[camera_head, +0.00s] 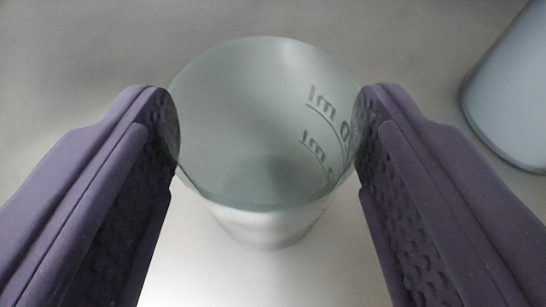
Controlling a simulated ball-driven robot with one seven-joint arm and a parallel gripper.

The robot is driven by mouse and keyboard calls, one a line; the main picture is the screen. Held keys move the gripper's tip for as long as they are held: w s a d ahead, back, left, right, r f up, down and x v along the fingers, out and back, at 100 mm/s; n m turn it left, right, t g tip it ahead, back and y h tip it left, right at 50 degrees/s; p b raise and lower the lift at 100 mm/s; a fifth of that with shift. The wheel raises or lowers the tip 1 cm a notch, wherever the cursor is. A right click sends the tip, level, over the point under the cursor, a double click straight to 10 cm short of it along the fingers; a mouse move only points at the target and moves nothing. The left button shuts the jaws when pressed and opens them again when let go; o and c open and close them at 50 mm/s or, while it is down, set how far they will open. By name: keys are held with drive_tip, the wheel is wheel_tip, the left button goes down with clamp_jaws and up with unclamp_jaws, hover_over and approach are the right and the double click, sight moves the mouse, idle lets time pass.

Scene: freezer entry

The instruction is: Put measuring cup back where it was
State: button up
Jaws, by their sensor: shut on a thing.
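The measuring cup (265,195) is a clear, pale grey-green beaker with raised "ml" markings on its inner right side. It is in the middle of the head camera view, seen from above at a slant, with its open mouth facing up. My gripper (270,125) has purple fingers with dimpled inner pads, one on each side of the cup. The fingertips press on the cup's rim at left and right. The cup looks upright. I cannot tell whether its base touches the surface below.
A pale blue rounded object (512,95) stands at the upper right, cut off by the frame edge and apart from the right finger. The grey surface (90,50) at the upper left is clear. A brighter patch lies below the cup.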

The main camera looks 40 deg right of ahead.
drive_tip(key=shift+f, duration=0.1)
drive_tip(key=shift+f, duration=0.15)
drive_tip(key=o, duration=1.1)
